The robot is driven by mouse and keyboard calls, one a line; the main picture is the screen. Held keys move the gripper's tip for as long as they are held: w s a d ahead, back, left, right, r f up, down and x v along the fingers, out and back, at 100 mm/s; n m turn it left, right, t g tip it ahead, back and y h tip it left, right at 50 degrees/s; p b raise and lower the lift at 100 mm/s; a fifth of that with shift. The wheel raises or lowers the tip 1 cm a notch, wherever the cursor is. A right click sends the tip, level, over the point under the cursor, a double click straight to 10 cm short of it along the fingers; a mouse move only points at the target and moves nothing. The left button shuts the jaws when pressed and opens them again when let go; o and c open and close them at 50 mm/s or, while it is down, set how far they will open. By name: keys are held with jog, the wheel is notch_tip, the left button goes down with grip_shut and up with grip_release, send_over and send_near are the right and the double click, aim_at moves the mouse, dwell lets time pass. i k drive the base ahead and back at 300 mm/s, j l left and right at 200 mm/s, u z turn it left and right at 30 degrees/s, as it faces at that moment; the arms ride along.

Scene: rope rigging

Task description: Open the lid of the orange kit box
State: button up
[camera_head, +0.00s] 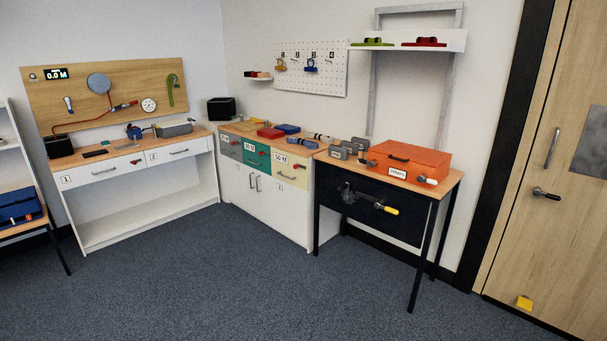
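The orange kit box (412,159) sits on the right end of the wood-topped, black-legged table at the right. Its lid looks shut, with a dark handle on the top. A white label and a red-and-white latch or tag show on its front. My gripper is not in view, and no part of my arm shows near the box.
Grey blocks (348,147) stand left of the box. A black panel with a yellow-handled tool (386,209) hangs below the tabletop. A shelf (410,42) is above. Black table legs reach the carpet (240,270), which is clear in front. A door (550,180) stands right.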

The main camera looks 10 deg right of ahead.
aim_at(427, 157)
jog(key=i+z, duration=0.15)
jog(key=i, duration=0.3)
jog(key=i+z, duration=0.2)
jog(key=i, duration=0.3)
jog(key=i+j+z, duration=0.15)
jog(key=i, duration=0.3)
jog(key=i+j+z, duration=0.15)
jog(key=i, duration=0.3)
jog(key=i+u, duration=0.15)
jog(key=i, duration=0.3)
jog(key=i+l+u, duration=0.15)
jog(key=i, duration=0.3)
jog(key=i+l+u, duration=0.15)
jog(key=i, duration=0.3)
jog(key=l, duration=0.1)
